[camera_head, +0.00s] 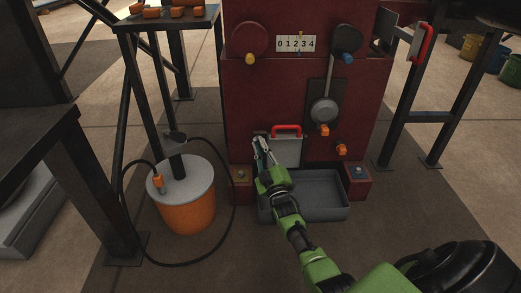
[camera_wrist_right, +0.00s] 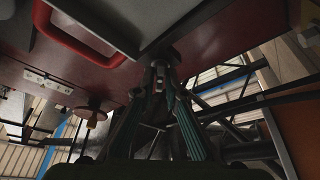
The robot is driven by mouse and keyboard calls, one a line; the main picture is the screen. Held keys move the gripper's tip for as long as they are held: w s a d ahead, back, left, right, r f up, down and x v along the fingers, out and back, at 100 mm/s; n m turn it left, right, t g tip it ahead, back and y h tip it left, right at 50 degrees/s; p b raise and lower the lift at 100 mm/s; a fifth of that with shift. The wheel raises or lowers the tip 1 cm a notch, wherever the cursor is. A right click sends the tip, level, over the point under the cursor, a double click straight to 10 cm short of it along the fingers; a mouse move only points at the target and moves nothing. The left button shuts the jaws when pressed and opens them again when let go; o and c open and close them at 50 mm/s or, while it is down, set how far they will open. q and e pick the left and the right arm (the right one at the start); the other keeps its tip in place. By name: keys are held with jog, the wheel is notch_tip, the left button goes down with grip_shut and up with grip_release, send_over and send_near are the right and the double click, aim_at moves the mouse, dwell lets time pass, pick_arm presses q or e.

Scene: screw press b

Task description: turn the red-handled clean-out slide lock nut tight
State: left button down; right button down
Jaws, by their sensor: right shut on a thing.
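The clean-out slide is a grey plate (camera_head: 289,151) with a red handle (camera_head: 286,128), low on the front of the dark red press. My right gripper (camera_head: 260,146) is at the plate's left edge, shut on the lock nut, which it hides in the head view. In the right wrist view, the dark lock nut (camera_wrist_right: 164,54) shows at the tips of my right gripper (camera_wrist_right: 160,78). The red handle (camera_wrist_right: 78,38) and part of the grey plate (camera_wrist_right: 110,22) are beside it at the upper left. My left gripper is not in view.
A grey tray (camera_head: 330,211) lies on the floor below the slide. An orange drum with a grey lid (camera_head: 208,177) and a black hose (camera_head: 236,192) stand to the left. A lever with a round weight (camera_head: 323,110) and an orange knob (camera_head: 341,150) are on the press at the right.

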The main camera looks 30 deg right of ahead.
jog(key=shift+m, duration=0.5)
jog(key=c, duration=2.2)
grip_release()
notch_tip(320, 180, up, 10)
jog(key=shift+r, duration=0.1)
